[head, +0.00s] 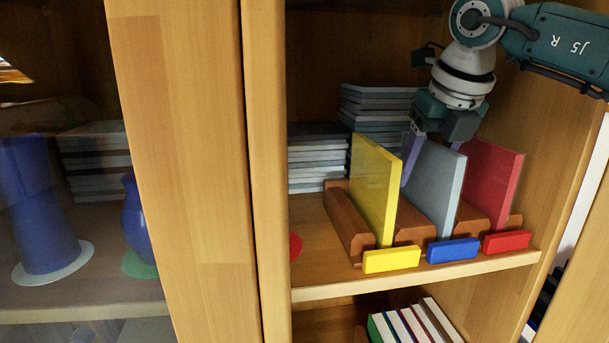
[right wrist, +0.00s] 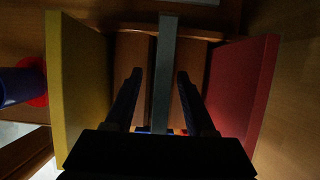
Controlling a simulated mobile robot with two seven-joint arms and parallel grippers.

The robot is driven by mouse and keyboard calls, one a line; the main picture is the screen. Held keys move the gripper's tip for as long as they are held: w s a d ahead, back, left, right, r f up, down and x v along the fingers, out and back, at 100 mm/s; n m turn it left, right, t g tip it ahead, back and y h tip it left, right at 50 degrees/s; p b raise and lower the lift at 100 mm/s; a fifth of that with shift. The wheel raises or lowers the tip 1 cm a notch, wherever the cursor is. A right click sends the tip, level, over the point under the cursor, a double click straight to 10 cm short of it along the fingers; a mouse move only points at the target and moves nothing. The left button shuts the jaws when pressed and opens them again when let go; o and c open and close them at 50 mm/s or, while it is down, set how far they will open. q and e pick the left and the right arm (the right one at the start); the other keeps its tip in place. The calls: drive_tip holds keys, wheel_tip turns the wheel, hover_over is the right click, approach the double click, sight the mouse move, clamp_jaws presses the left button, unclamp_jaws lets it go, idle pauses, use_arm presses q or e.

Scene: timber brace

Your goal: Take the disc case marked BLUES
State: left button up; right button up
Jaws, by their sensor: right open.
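Three thin disc cases stand upright in a wooden rack (head: 345,222) on the cabinet shelf: a yellow case (head: 373,185), a grey-blue case (head: 436,195) and a red case (head: 492,180). Yellow, blue (head: 452,251) and red blocks sit in front of them; I can read no lettering, so I cannot tell which is marked BLUES. My right gripper (right wrist: 160,80) is open, pointing down, with one finger on each side of the grey-blue case (right wrist: 164,70). Gaps show between both fingers and that case in the right wrist view. My left gripper is not in view.
Stacks of grey cases (head: 375,108) lie behind the rack. A wooden upright (head: 258,170) bounds the opening on the left, the side wall (head: 555,150) on the right. A blue object (right wrist: 18,84) stands left of the yellow case. Books (head: 415,322) stand below.

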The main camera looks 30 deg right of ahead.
drive_tip(key=shift+f, duration=0.1)
idle(0.3)
clamp_jaws()
idle(0.4)
